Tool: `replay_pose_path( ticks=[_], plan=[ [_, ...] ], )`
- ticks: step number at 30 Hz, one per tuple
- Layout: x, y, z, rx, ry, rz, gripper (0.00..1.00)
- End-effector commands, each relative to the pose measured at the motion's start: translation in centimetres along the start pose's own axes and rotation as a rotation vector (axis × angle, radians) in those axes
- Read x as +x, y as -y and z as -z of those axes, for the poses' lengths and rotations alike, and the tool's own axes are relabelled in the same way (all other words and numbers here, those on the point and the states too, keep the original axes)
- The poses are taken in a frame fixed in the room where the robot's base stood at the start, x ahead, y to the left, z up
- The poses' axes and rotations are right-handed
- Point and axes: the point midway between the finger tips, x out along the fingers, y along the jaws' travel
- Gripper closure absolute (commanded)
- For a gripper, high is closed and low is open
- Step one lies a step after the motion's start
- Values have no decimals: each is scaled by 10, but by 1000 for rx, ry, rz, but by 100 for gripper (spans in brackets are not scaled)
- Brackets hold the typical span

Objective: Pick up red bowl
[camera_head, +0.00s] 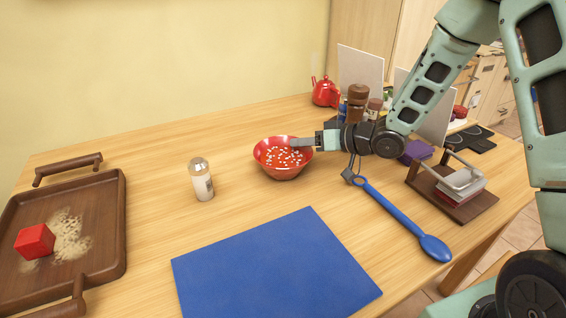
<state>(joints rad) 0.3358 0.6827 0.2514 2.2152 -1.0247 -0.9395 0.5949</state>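The red bowl (284,172) stands upright on the wooden table, near the middle of the view. Its inside is red with several small white bits. My gripper (302,143) reaches in from the right, and its fingertips overlap the bowl's right rim. The fingers hide part of that rim. I cannot tell whether they touch or grip the rim, or how far apart they are.
A blue mat (275,268) lies in front of the bowl. A glass shaker (201,182) stands left of it. A blue spoon (400,216) lies to the right. A brown tray (108,232) holds a red block (35,242). A red teapot (324,92) stands behind.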

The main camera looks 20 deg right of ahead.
Motion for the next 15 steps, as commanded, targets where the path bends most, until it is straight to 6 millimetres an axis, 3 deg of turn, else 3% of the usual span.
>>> replay_pose_path(
  ticks=[3,11,15],
  plan=[
    [12,0,-1,0,1,0,66],
    [14,0,0,0,0,-1,66],
    [13,0,0,1,1,-1,100]
  ],
)
